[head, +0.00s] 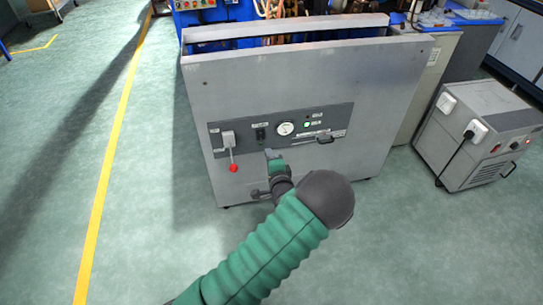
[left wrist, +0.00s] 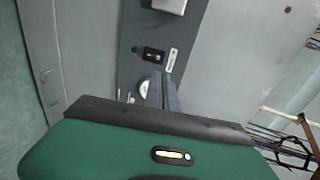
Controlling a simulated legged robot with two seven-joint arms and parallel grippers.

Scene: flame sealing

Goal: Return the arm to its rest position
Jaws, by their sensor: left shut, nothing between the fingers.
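My left arm with its green sleeve (head: 262,250) reaches up from the bottom of the head view toward the grey machine cabinet (head: 300,85). My left gripper (head: 269,154) is in front of the cabinet's lower front, just below the control panel (head: 240,143). I cannot tell whether it touches the cabinet. In the left wrist view the gripper fingers (left wrist: 160,90) are shut with nothing between them, in front of the panel (left wrist: 135,25) near the round gauge (left wrist: 145,88). My right gripper is not in view.
A grey unit with plugs (head: 480,135) stands at right. The left floor with its yellow line (head: 108,165) is clear.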

